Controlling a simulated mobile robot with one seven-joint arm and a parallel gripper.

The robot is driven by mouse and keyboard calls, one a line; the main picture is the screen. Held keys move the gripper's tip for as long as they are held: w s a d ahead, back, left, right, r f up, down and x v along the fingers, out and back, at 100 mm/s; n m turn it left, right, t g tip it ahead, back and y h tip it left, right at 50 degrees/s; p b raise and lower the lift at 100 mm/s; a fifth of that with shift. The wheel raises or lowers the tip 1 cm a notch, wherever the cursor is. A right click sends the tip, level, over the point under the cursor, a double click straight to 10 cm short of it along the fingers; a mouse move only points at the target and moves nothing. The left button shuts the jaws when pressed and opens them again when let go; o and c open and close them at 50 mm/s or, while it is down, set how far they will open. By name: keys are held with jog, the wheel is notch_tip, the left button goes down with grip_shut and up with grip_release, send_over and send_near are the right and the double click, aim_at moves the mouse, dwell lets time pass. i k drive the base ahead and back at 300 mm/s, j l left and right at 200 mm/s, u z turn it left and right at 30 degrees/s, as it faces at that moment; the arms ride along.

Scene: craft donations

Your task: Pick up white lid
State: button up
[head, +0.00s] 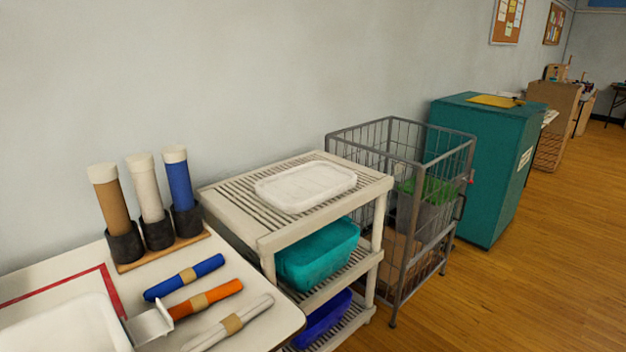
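The white lid (305,186) is a shallow rounded rectangle with a raised rim. It lies flat on the slatted top shelf of a cream shelf unit (240,213), in the middle of the head view. Nothing covers it, and bare slats show around it. I cannot make out my gripper in this view.
Below the lid sit a teal bin (318,255) and a blue bin (322,318). A wire cage cart (400,135) stands right of the shelf. Left is a table (255,330) with three upright tubes (148,190) and several rolls (205,298). Open wooden floor (540,270) is right.

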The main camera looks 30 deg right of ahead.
aim_at(297, 190)
jog(key=i+l+u, duration=0.25)
jog(key=l, duration=1.85)
jog(key=l+u, duration=0.25)
jog(key=l, duration=1.8)
jog(key=i+l, duration=0.1)
jog(key=l, duration=0.25)
jog(key=i+l, duration=0.1)
jog(key=l, duration=0.2)
jog(key=i+l, duration=0.1)
jog(key=l, duration=0.25)
jog(key=i+l, duration=0.1)
jog(key=i, duration=0.15)
jog(key=u, duration=0.05)
